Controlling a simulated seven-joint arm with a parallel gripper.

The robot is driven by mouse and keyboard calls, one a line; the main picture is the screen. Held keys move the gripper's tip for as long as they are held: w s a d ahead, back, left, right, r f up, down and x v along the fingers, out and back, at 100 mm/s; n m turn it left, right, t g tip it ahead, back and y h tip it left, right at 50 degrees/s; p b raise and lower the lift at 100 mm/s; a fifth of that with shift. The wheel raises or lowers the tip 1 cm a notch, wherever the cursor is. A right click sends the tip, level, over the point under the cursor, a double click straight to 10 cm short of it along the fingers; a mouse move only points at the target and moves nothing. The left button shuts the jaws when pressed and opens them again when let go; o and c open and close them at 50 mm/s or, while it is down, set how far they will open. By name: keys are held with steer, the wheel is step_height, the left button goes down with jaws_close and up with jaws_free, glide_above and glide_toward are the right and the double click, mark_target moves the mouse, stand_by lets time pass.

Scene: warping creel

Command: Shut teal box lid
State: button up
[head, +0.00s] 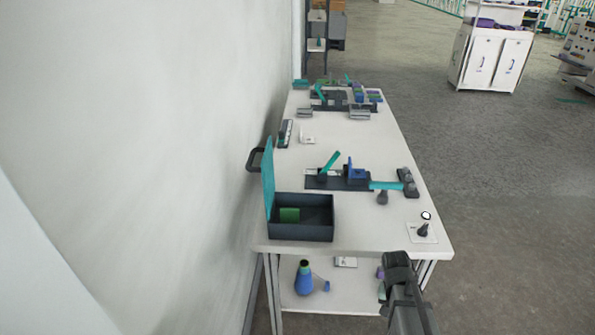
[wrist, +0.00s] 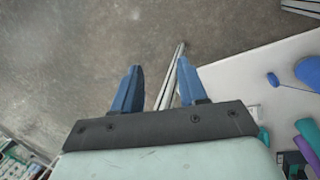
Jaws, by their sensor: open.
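The teal lid (head: 268,180) stands upright, open, on the left side of a dark box (head: 301,232) at the near left of the table. A dark handle (head: 256,159) sticks out on the lid's wall side. A green block (head: 289,215) lies inside the box. My gripper shows in the wrist view as two blue fingers (wrist: 155,90), apart with nothing between them. They are over the floor beside the table's legs. In the head view my dark arm end is at the lower right, off the table's near right corner and well apart from the box. The fingertips are not clear there.
The white table (head: 375,210) holds a dark fixture with a teal lever (head: 331,162) behind the box and a dark knob (head: 424,230) at the near right corner. A wall stands close on the left. A lower shelf holds a blue flask (head: 303,279).

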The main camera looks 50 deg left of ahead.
steer(key=s+a+r+n+t+y, duration=0.1)
steer(key=s+a+r, duration=0.3)
steer(key=a+r, duration=0.5)
steer(key=s+a+r+t+y, duration=0.1)
steer(key=s+a+r, duration=0.4)
steer(key=a+r, duration=0.45)
steer(key=s+a+r+n+t+y, duration=0.1)
steer(key=s+a+r, duration=0.3)
steer(key=a+r, duration=0.5)
steer(key=s+a+r+y, duration=0.1)
steer(key=s+a+r, duration=0.3)
steer(key=r, duration=0.3)
steer(key=s+a+r+n+t, duration=0.1)
steer(key=s+a+r, duration=0.35)
steer(key=r, duration=0.25)
steer(key=s+a+r+y, duration=0.1)
steer(key=s+a+r, duration=0.25)
steer(key=r, duration=0.45)
steer(key=w+a+r+n, duration=0.1)
steer(key=w+a+r, duration=0.2)
steer(key=a, duration=0.3)
steer(key=shift+h, duration=0.4)
steer(key=x, duration=1.4)
steer(key=shift+w+d, duration=0.15)
steer(key=shift+d, duration=0.1)
jaws_close()
